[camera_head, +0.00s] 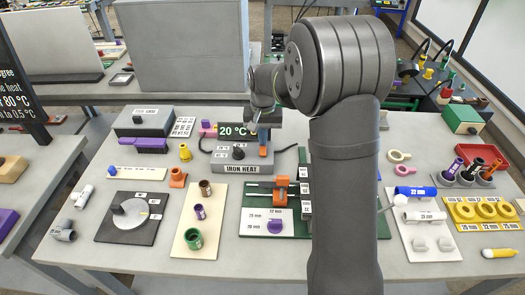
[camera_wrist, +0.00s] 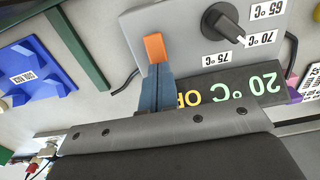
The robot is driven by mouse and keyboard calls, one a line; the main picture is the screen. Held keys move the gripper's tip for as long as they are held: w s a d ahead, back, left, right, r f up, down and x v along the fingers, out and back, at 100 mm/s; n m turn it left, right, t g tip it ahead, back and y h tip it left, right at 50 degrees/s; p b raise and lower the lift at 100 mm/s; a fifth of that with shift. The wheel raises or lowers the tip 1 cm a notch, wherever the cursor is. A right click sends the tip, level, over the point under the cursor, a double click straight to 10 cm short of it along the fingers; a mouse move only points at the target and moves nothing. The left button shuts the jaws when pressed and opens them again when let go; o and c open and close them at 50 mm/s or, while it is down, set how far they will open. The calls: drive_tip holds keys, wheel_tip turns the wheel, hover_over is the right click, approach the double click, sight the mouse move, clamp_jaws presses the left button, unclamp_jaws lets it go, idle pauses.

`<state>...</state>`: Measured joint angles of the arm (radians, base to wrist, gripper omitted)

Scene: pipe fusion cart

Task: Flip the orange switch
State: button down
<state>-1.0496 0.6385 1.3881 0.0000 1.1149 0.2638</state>
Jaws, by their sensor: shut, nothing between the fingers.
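The grey IRON HEAT box (camera_head: 232,166) stands at the middle of the table, with a black knob (camera_head: 238,152) on it. In the wrist view the orange switch (camera_wrist: 154,47) shows just beyond my fingertips. My gripper (camera_wrist: 156,68) is shut and empty, its blue-grey fingers reaching to the switch's near edge. I cannot tell whether they touch. The display (camera_wrist: 225,93) reads 20 °C and OF, with the rest of the word hidden by my fingers.
In the wrist view the knob (camera_wrist: 222,22) is close by, with 65, 70 and 75 °C labels around it. A black cable (camera_wrist: 124,82) lies beside the box. A green board with an orange clamp (camera_head: 282,188) lies in front of the box.

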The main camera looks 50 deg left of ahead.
drive_tip(key=shift+f, duration=0.35)
drive_tip(key=shift+r, duration=3.55)
wheel_tip(320, 180, down, 7)
drive_tip(key=shift+f, duration=0.1)
